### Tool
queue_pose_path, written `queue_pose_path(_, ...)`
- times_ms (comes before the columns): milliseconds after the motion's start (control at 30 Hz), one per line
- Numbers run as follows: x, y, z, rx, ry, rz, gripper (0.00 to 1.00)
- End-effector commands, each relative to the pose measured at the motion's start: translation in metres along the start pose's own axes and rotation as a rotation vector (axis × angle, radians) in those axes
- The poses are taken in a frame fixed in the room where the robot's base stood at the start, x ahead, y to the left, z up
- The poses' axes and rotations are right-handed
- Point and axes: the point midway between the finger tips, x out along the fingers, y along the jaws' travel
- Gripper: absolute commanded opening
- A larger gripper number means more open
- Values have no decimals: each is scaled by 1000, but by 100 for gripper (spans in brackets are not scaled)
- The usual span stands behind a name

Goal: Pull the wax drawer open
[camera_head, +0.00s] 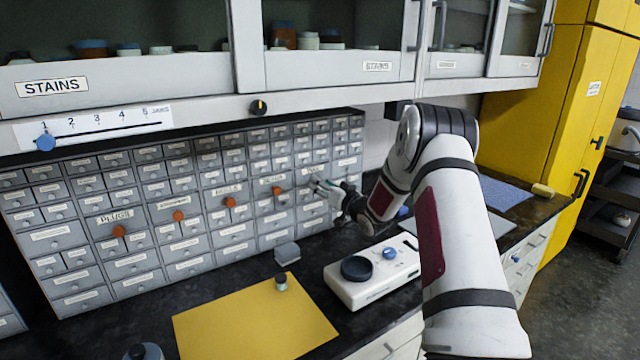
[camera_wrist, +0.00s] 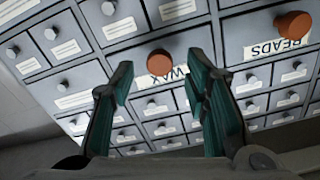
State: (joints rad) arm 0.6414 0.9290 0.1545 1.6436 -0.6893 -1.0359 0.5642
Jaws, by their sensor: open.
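The wax drawer (camera_wrist: 142,50) is a grey drawer front in the cabinet, with an orange-brown round knob (camera_wrist: 160,62) and a label reading WAX (camera_wrist: 166,77), upside down in the wrist view. The drawer looks shut, flush with its neighbours. In the head view its label (camera_head: 311,170) shows just above my gripper (camera_head: 322,187), which hides the knob. In the wrist view my gripper (camera_wrist: 158,80) is open, with a dark green finger on each side of the knob. The knob appears between the fingertips; I cannot tell whether they reach around it or touch it.
A drawer labelled BEADS, with its own orange knob (camera_wrist: 293,25), is close by. Below stand a white device (camera_head: 375,268) with a black disc, a small grey box (camera_head: 288,253) and a yellow mat (camera_head: 253,322). Wall cabinets (camera_head: 330,72) hang above.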

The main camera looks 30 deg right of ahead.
Motion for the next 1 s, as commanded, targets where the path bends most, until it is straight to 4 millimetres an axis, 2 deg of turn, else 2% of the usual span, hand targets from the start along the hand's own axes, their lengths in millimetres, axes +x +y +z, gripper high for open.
queue_pose_path(200,19,0,0,0,0,1,42)
queue_pose_path(533,21,0,0,0,0,1,42)
queue_pose_path(700,21,0,0,0,0,1,4)
queue_pose_path(733,21,0,0,0,0,1,0)
queue_pose_path(1000,15,1,-1,1,-1,2,0)
